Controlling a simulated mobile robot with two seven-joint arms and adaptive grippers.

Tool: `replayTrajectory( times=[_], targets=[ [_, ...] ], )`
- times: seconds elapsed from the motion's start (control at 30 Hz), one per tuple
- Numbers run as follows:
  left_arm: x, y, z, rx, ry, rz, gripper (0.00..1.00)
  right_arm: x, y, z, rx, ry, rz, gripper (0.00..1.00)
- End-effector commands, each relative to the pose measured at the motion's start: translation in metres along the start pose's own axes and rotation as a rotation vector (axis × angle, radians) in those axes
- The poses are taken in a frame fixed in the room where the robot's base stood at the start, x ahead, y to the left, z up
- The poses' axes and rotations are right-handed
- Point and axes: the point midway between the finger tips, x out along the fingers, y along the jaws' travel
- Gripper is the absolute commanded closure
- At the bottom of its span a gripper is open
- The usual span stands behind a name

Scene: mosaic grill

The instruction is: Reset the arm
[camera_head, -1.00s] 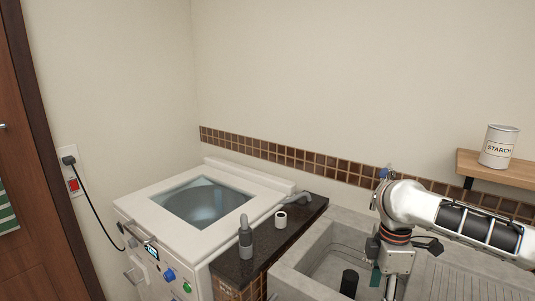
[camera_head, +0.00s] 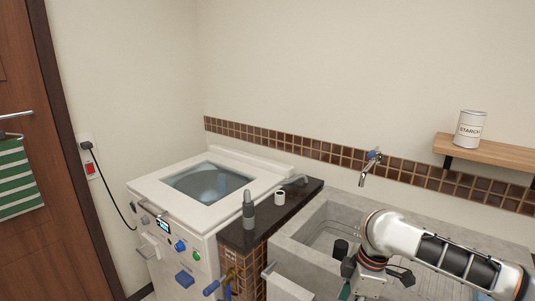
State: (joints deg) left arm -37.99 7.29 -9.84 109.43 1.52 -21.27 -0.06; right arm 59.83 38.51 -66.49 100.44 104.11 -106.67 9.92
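My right arm comes in from the right, over the concrete sink. Its wrist hangs in front of the sink, and my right gripper (camera_head: 364,286) points down at the bottom edge. Its fingertips are cut off by the frame, so I cannot tell whether it is open or holds anything. A small teal patch shows beside it. My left arm and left gripper are not in view.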

Motion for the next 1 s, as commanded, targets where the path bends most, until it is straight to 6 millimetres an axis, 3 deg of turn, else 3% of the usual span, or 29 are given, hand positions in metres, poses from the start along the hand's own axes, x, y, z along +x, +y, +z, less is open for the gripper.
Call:
replayTrajectory(
  times=[0.03,0.3,0.57,0.77,0.87,1.0],
  targets=[
    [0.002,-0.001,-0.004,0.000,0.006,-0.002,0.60,0.016,-0.008,-0.011,0.014,0.038,-0.004,0.46],
    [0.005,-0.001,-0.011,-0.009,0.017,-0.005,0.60,0.085,-0.039,-0.077,0.154,0.298,0.037,0.46],
    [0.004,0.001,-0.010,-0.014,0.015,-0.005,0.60,0.130,-0.060,-0.109,0.360,0.530,0.113,0.46],
    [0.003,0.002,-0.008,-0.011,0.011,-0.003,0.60,0.158,-0.073,-0.097,0.541,0.652,0.210,0.46],
    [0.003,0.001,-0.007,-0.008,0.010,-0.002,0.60,0.172,-0.082,-0.079,0.632,0.688,0.270,0.46],
    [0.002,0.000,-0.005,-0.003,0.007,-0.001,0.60,0.190,-0.099,-0.041,0.747,0.706,0.369,0.46]
  ],
)
